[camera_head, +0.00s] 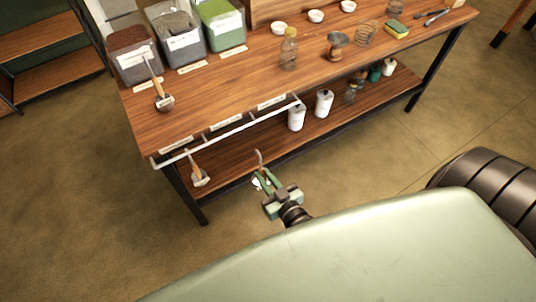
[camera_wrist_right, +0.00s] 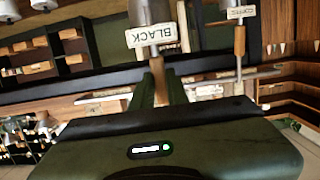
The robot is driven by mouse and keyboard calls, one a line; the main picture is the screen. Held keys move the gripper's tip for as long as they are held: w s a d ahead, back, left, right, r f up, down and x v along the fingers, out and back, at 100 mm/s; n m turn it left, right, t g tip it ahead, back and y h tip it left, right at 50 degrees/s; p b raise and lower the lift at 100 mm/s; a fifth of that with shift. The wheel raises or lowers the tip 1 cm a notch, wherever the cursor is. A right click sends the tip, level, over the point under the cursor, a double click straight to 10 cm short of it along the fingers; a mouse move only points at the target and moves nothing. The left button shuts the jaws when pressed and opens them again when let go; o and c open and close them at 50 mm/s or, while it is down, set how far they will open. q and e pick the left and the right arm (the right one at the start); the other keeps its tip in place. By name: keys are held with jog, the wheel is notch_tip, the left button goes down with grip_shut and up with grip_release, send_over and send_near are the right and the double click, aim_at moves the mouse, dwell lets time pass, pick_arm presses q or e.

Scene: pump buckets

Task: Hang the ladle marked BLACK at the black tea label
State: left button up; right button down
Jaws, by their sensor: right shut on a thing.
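My right gripper (camera_head: 263,180) is shut on the handle of the ladle marked BLACK, in front of the table's long side. In the right wrist view the ladle's tag (camera_wrist_right: 152,34) reads BLACK, and its wooden handle (camera_wrist_right: 159,84) runs down between the fingers. The ladle is apart from the pale rail (camera_head: 225,135) along the table edge. Labels (camera_head: 176,145), (camera_head: 226,122) and (camera_head: 272,101) sit above the rail; their words are too small to read. My left gripper is not in view.
Another ladle (camera_head: 198,174) hangs at the rail's left end. A ladle (camera_head: 163,101) lies on the tabletop near the labelled bins (camera_head: 182,42). White canisters (camera_head: 297,117) stand on the lower shelf. The floor left of my gripper is clear.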

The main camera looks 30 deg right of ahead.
jog(key=w+f+b, duration=0.2)
jog(key=w+b, duration=0.5)
jog(key=w, duration=0.6)
jog(key=shift+a+f, duration=0.2)
jog(key=shift+f, duration=0.2)
dwell(0.5)
jog(key=c, duration=1.3)
grip_release()
